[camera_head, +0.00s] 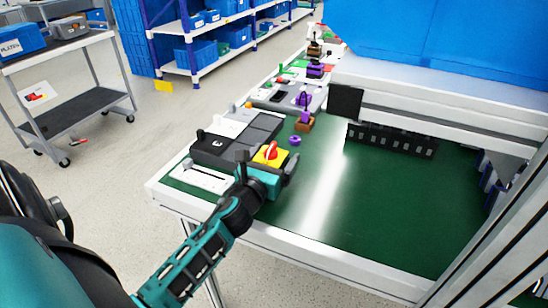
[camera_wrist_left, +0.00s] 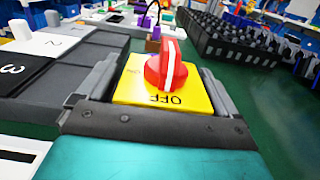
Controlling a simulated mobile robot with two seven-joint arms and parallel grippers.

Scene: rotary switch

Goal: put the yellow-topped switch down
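The yellow-topped switch (camera_head: 271,155) has a yellow top plate, a red knob with a white stripe, and "OFF" lettering. It also shows large in the left wrist view (camera_wrist_left: 165,95). My left gripper (camera_head: 267,165) has one finger on each side of the switch, and the fingers appear closed against it. The switch is beside the dark numbered blocks, at the left part of the green table (camera_head: 340,215). Its underside is hidden by my gripper, so I cannot tell whether it touches the table. My right gripper is not in view.
Dark and white numbered blocks (camera_wrist_left: 70,52) lie left of the switch. A purple ring (camera_head: 295,140) and a brown-based purple piece (camera_head: 304,121) lie beyond it. A black rack (camera_head: 392,140) stands at the back. The green surface to the right is clear.

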